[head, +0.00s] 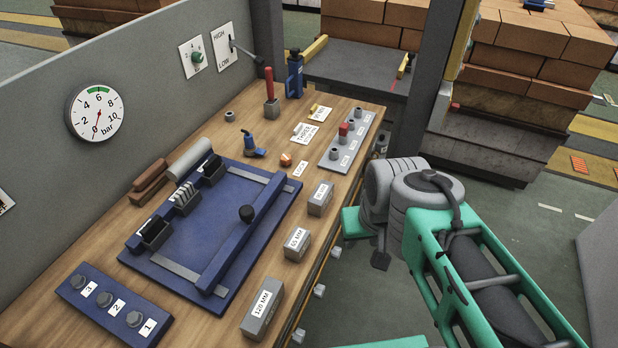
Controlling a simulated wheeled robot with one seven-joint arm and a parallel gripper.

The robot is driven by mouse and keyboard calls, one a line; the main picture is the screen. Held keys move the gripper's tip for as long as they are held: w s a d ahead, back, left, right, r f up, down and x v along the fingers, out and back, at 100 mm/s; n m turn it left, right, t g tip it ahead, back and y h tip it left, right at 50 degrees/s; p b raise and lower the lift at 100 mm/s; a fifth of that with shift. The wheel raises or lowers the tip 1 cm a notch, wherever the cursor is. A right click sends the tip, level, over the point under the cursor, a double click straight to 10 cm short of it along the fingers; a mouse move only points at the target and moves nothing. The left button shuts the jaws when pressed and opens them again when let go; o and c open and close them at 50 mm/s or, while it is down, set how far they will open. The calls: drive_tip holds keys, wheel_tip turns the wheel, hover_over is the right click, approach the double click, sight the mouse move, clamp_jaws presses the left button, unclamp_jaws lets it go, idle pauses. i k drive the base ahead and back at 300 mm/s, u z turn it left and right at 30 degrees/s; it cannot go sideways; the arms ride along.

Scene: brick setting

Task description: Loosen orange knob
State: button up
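The orange knob (286,159) is small and sits on the wooden bench top, just right of the blue fixture's far corner. A white label (300,168) that seems to read LOCK lies beside it. Nothing touches the knob. The blue fixture (190,262) has a cross bar (237,240) with a black ball knob (247,213). My arm reaches in from the lower right with its joints off the bench's right edge, well apart from the knob. I cannot make out my gripper's fingers.
A blue valve (252,147), a red-handled lever (270,95) and a grey button panel (347,140) stand near the knob. Grey blocks (263,308) line the bench's right edge. A grey wall panel with a gauge (96,112) rises behind. A dark post stands at the far right corner.

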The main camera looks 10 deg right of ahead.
sight(285, 158)
drive_tip(key=z, duration=1.25)
drive_tip(key=i, duration=0.65)
drive_tip(key=u, duration=4.15)
